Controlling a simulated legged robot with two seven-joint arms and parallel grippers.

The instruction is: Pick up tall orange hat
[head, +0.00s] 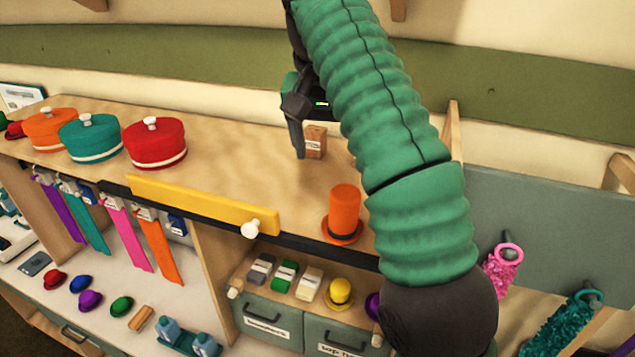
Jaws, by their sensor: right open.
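The tall orange hat (344,211) stands upright on the wooden counter top (250,170), near its front edge. Its brim rests on the wood. My right arm, in a green ribbed sleeve, reaches up and across the view, just right of the hat. My right gripper (299,150) is above and left of the hat, over the back of the counter beside a small wooden block (315,142). It is open, and part of it is hidden behind the arm. I cannot tell whether it touches the block. My left gripper is not in view.
Round orange (52,130), teal (90,138) and red (154,143) hat boxes stand at the counter's left. A yellow bar (190,203) with a white knob runs along the front edge. A lower shelf holds a small yellow hat (340,292). Counter between red box and orange hat is clear.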

